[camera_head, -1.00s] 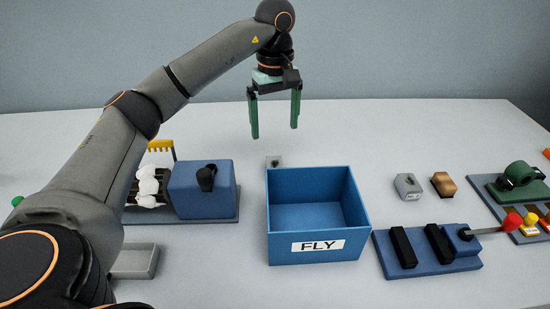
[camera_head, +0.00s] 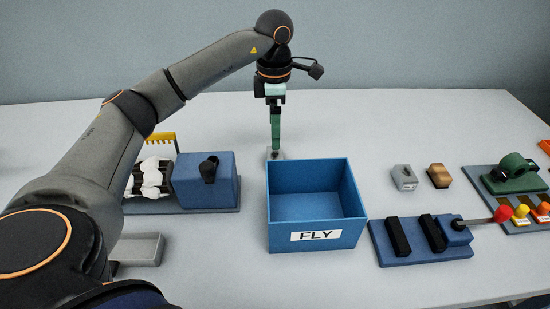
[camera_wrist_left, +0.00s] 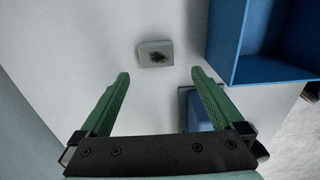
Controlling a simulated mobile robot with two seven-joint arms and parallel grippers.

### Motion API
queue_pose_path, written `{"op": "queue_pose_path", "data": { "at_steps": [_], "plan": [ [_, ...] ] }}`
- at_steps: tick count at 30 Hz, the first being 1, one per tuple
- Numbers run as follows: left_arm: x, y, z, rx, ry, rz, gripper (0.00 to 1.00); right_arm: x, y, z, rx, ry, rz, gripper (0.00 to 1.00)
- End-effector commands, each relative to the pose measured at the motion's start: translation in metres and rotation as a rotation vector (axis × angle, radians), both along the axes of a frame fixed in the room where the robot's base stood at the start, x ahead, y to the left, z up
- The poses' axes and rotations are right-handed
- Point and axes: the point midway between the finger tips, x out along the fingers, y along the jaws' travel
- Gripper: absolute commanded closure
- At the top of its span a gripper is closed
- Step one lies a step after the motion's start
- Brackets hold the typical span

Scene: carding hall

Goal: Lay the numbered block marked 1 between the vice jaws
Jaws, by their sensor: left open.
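A small grey block (camera_head: 275,156) stands on the table just behind the blue bin and is partly hidden by it. In the left wrist view the grey block (camera_wrist_left: 154,53) shows a dark mark on top that I cannot read. My left gripper (camera_head: 275,148) points down over this block; its open fingers (camera_wrist_left: 160,74) are empty, and the block lies ahead of the fingertips. A second grey block (camera_head: 404,178) stands right of the bin, with a small unreadable label. The vice (camera_head: 420,250) has two black jaws with an empty gap between them. My right gripper is out of view.
The open blue bin labelled FLY (camera_head: 317,237) stands between the left gripper and the vice. A blue machine (camera_head: 222,182) is left of it. A brown block (camera_head: 438,176) and a green clamp (camera_head: 515,175) are at the right. The table behind is clear.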

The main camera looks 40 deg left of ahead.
Motion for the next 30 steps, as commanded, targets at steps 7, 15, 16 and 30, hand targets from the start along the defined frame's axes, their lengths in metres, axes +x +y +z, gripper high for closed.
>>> {"op": "queue_pose_path", "data": {
  "at_steps": [7, 15, 16, 30],
  "plan": [
    [0.000, 0.000, -0.039, 0.000, 0.001, -0.001, 0.00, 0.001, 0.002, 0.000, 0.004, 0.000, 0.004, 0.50],
    [0.003, 0.002, -0.065, 0.000, 0.005, -0.002, 0.00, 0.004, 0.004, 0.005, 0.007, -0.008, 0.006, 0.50],
    [0.004, 0.002, -0.070, 0.000, 0.004, -0.002, 0.00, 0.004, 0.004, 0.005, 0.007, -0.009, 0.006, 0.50],
    [0.005, 0.003, -0.096, 0.000, 0.000, -0.003, 0.00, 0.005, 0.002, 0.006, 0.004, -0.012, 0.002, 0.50]
  ]
}}
